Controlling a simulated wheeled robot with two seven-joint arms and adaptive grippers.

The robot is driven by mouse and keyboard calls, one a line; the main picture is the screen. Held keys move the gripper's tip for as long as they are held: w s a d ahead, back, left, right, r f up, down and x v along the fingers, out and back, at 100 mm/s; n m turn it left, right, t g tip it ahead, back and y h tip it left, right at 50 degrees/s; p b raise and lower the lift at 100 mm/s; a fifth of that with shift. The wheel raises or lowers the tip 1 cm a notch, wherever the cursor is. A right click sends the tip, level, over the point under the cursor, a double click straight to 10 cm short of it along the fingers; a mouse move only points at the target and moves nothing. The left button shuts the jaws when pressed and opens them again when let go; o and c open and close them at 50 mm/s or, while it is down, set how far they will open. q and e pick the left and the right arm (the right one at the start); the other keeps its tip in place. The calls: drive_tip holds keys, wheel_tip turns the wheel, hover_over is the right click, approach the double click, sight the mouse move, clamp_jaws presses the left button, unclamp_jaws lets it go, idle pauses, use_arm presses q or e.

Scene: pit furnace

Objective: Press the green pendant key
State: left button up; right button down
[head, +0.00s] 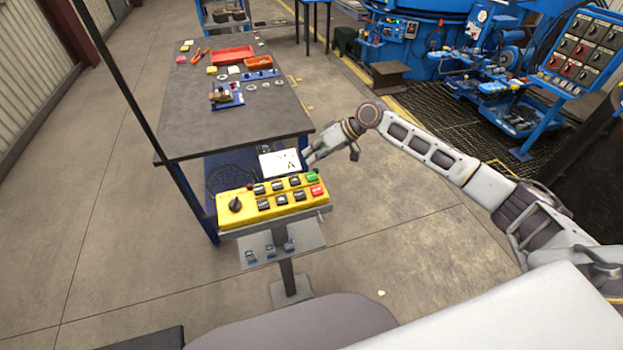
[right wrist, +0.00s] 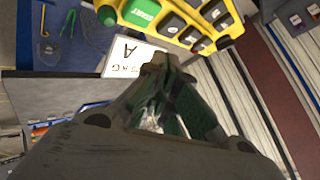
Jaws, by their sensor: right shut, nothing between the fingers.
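The yellow pendant box (head: 235,218) lies on a stand, with a black rotary knob, several black keys, a green key (head: 312,177) and a red key (head: 317,190). The green key is at its far right corner. In the right wrist view, the green key (right wrist: 146,9) shows at the top edge with white lettering. My right gripper (head: 309,160) is shut and empty, its fingertips just beyond the green key in the head view. Its fingers (right wrist: 165,62) show in the right wrist view, apart from the key as far as I can tell. My left gripper is out of view.
A white card marked A (head: 281,163) stands behind the pendant box, close to my right fingers. A dark workbench (head: 215,130) with red trays (head: 233,55) and small parts stretches behind. A blue control panel (head: 583,48) stands at the far right. Floor right of the pendant is clear.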

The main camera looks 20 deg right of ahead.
sight(312, 174)
drive_tip(key=shift+f+b, duration=0.4)
drive_tip(key=shift+f, duration=0.2)
drive_tip(key=shift+f+b, duration=0.4)
drive_tip(key=shift+f, duration=0.85)
drive_tip(key=shift+f, duration=0.95)
idle(1.4)
drive_tip(key=shift+r, duration=0.15)
drive_tip(key=shift+r+p, duration=0.8)
drive_tip(key=shift+p, duration=0.05)
drive_tip(key=shift+r, duration=0.1)
